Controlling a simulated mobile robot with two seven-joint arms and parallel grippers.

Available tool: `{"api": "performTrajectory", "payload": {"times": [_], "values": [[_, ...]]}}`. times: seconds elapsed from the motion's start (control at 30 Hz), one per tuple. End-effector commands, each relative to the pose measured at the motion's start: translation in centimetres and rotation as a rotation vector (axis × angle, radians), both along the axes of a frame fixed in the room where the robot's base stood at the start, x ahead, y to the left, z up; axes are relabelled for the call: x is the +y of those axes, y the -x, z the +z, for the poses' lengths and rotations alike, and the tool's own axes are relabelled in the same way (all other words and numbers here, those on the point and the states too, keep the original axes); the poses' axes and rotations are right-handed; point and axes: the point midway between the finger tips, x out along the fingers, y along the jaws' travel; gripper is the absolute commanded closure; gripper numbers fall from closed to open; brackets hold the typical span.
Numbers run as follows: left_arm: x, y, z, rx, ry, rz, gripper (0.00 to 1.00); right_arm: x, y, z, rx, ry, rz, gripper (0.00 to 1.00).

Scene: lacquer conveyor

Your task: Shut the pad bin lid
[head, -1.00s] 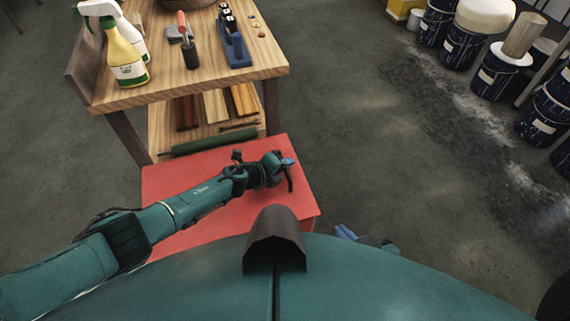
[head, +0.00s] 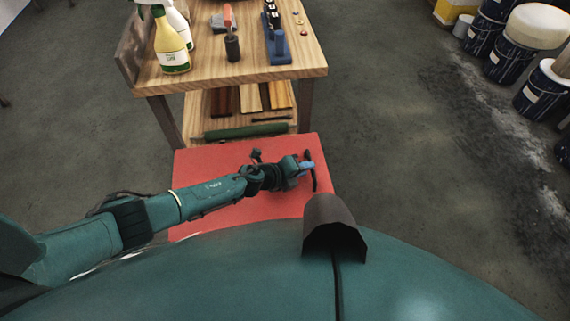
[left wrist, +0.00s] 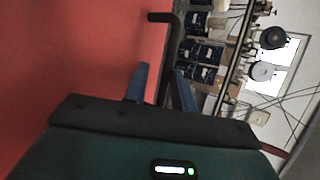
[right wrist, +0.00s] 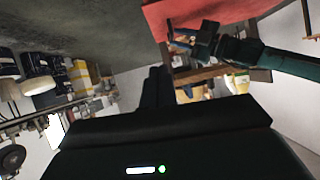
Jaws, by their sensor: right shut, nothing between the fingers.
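The pad bin's red lid (head: 235,153) shows as a broad flat panel in front of the workbench in the head view. It fills the left of the left wrist view (left wrist: 75,50) and shows at the top of the right wrist view (right wrist: 190,14). A dark bar handle (head: 314,180) is by its right edge. My left gripper (head: 308,168) is at this handle. In the left wrist view its blue fingers are apart, with the bar (left wrist: 169,55) between them. My right gripper (right wrist: 155,88) is shut and empty, away from the lid. How far the lid is tilted is unclear.
Paint cans (head: 508,55) stand at the right. The floor between is clear.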

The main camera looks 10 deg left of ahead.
Motion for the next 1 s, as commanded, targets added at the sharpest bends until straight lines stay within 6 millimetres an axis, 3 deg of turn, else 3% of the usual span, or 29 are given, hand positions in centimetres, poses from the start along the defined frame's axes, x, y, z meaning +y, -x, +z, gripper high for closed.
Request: {"api": "performTrajectory", "payload": {"times": [0.03,0.1,0.4,1.0], "values": [[1.7,1.0,0.8,0.007,-0.016,0.007,0.80,-0.1,0.1,1.3,0.002,0.016,0.007,1.00],[2.6,1.8,1.7,0.004,-0.012,0.007,0.80,-0.2,0.2,1.6,0.007,0.028,0.011,1.00],[5.3,4.5,4.5,-0.005,-0.001,0.005,0.80,-1.3,0.2,1.2,0.050,0.038,-0.029,1.00],[5.8,5.0,5.1,-0.009,0.004,0.005,0.80,-1.4,0.1,0.9,0.058,0.040,-0.037,1.00]]}}
